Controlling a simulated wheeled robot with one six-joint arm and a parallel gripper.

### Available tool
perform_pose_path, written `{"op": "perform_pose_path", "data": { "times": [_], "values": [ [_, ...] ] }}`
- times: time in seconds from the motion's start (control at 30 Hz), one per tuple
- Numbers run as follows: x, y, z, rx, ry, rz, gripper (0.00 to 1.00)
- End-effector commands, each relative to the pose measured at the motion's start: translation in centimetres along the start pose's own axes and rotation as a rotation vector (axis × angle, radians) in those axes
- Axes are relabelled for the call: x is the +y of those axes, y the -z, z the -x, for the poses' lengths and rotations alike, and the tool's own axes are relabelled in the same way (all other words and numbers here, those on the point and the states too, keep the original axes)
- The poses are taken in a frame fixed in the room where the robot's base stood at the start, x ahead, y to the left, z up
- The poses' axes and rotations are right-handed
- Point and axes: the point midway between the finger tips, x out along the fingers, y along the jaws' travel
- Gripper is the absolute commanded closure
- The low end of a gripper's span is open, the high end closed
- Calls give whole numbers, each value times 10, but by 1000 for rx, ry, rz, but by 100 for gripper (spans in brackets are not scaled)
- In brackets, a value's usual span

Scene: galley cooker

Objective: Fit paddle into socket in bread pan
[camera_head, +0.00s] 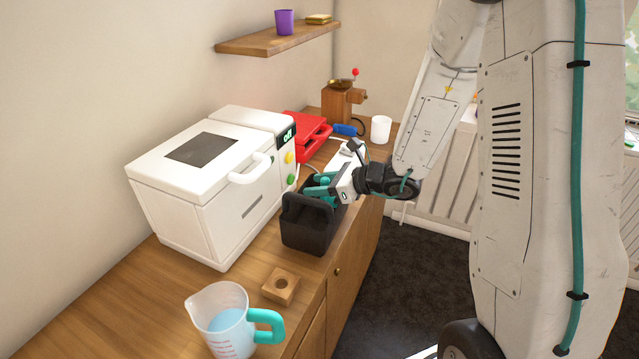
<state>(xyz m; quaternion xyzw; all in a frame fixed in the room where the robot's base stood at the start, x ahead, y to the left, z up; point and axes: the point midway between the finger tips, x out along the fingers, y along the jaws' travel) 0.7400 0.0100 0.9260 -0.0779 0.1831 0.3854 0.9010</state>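The black bread pan (308,240) stands upright on the wooden counter, to the right of the white bread maker, with its dark handle raised at the near side. My gripper (318,187) reaches in from the right, with its teal fingers over the top of the pan. I cannot tell whether the fingers are closed on anything. I cannot make out the paddle. The socket inside the pan is hidden by the pan's wall and my gripper.
The white bread maker (205,185) has its lid shut. A wooden block with a hole (281,287) and a measuring jug (222,325) of blue liquid stand in front. A red appliance (306,135), a wooden grinder (342,103) and a white mug (381,129) stand behind.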

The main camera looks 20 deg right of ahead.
Motion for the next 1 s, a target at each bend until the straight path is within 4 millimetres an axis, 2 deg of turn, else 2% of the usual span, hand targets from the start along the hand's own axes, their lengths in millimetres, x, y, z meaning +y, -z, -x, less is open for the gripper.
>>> {"op": "perform_pose_path", "data": {
  "times": [0.27,0.7,1.0],
  "values": [
    [0,0,5,0,1,0,54],
    [0,0,70,-1,2,1,54],
    [0,0,78,0,-1,0,54]
  ]
}}
